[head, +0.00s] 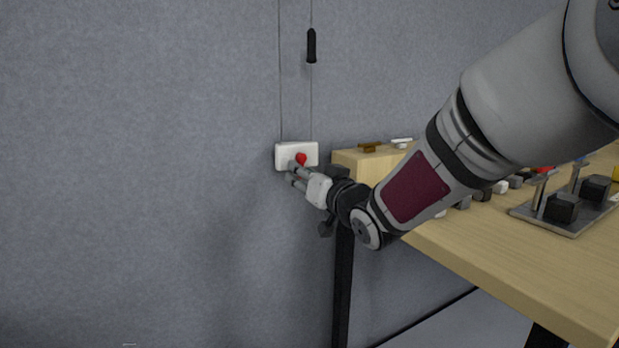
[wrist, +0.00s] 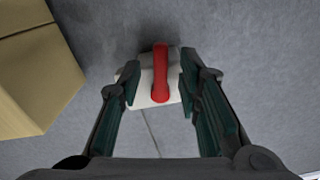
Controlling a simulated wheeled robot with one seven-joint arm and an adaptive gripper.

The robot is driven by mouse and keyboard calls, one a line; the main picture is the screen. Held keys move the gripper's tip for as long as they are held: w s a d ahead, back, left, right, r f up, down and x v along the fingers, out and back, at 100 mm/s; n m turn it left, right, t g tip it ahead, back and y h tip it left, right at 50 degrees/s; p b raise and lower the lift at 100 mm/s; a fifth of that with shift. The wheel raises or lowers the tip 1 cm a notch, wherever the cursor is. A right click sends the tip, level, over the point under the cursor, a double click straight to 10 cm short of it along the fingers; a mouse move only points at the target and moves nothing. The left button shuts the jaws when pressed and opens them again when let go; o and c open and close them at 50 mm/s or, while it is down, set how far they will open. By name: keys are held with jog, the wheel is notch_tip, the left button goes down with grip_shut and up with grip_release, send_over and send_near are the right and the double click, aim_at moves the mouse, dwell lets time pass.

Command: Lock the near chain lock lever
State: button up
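The chain lock is a white box (head: 283,155) on the grey wall, with a red lever (head: 301,158) on its front. In the wrist view the red lever (wrist: 160,72) stands out from the white box (wrist: 147,98) and lies between my two fingers. My gripper (head: 294,174) is at the box in the head view, just below the lever. In the wrist view my gripper (wrist: 158,80) is open, with a gap on each side of the lever. The fingers partly cover the box's sides.
Two thin cords run up the wall from the box, one with a black handle (head: 311,46). A wooden table (head: 480,232) stands right of the box; its corner (wrist: 35,75) is close in the wrist view. A metal plate with black blocks (head: 562,222) lies on it. The wall at left is clear.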

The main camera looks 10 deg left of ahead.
jog(key=shift+w+a, duration=0.15)
grip_shut()
jog(key=shift+w+d+n+b, duration=0.1)
jog(key=shift+d+n+b, duration=0.05)
jog(key=shift+n+b, duration=0.6)
jog(key=shift+w+d+n+b, duration=0.1)
jog(key=shift+d+n+b, duration=0.05)
jog(key=shift+n+b, duration=0.6)
